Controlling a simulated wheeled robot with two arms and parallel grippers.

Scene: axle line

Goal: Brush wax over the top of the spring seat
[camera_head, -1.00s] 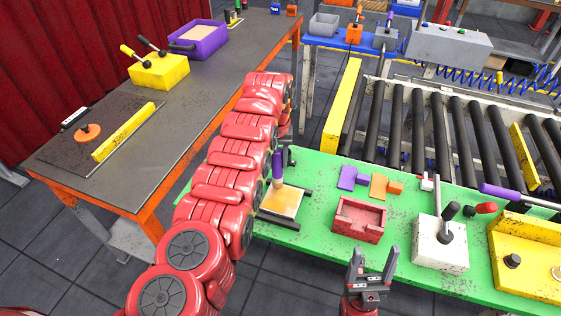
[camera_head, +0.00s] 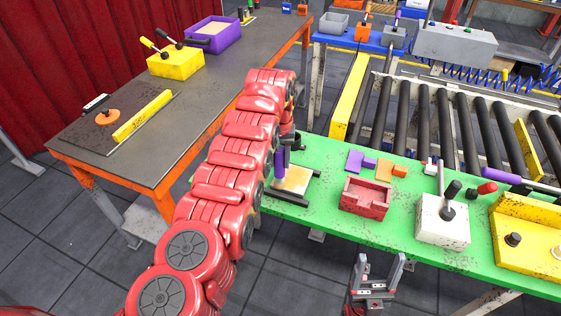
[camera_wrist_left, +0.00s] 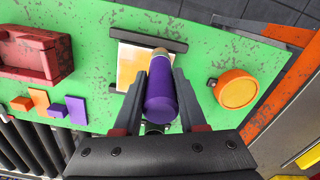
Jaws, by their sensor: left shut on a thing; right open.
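My left gripper (camera_wrist_left: 163,80) is shut on the purple handle of a brush (camera_wrist_left: 161,97). In the head view, the purple handle (camera_head: 280,161) stands about upright beside my red left arm. In the left wrist view, the brush's tan end reaches over the spring seat, a pale, orange-tinted square plate (camera_wrist_left: 130,68) between two dark rails. The plate also shows in the head view (camera_head: 295,180). Whether the bristles touch it cannot be told. My right gripper (camera_head: 376,277) is open and empty, in front of the green table.
The green table (camera_head: 330,212) also bears a red tray (camera_head: 365,198), purple and orange blocks, a white lever box (camera_head: 440,222) and a yellow fixture. An orange round thing (camera_wrist_left: 237,89) sits beside the plate. A dark bench (camera_head: 190,120) lies left, rollers behind.

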